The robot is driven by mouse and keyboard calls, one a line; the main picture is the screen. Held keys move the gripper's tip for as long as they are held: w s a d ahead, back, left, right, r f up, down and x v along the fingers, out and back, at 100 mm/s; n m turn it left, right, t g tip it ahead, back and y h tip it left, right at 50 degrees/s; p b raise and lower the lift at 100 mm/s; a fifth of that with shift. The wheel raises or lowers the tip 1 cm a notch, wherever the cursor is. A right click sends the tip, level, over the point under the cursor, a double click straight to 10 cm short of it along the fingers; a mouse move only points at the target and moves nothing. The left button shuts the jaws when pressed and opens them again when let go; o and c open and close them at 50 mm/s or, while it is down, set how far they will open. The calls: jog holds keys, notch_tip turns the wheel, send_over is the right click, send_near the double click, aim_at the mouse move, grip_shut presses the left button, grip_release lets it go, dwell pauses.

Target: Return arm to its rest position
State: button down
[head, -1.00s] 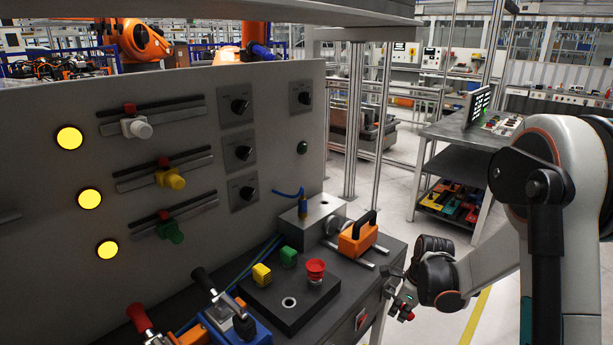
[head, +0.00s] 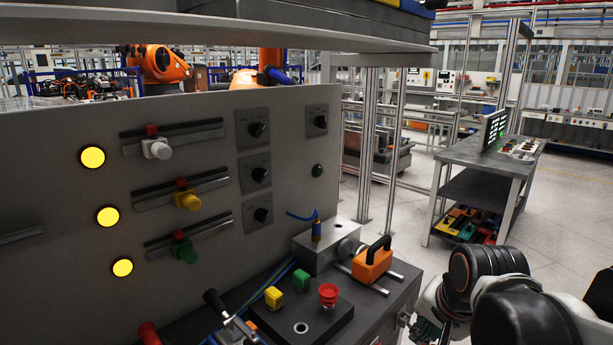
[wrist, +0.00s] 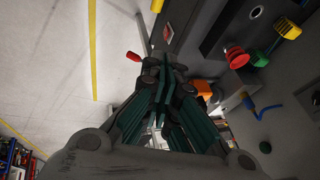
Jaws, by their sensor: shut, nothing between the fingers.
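My gripper (head: 428,326) is at the lower right of the head view, beside the right end of the control bench and apart from it. Part of it lies behind my arm or below the picture's edge. In the wrist view its dark green fingers (wrist: 163,90) are together with nothing between them. My arm is folded low at the lower right of the head view.
The panel (head: 75,175) with sliders and knobs stands behind. A grey cart (head: 480,150) stands at right. Pale floor between is clear.

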jog(key=s+a+r+n+t, duration=0.1)
jog(key=s+a+n, duration=0.1)
jog(key=s+n, duration=0.6)
jog(key=shift+s+r+t, duration=0.35)
jog(key=shift+s+t, duration=0.05)
jog(key=shift+s, duration=0.2)
dwell(1.0)
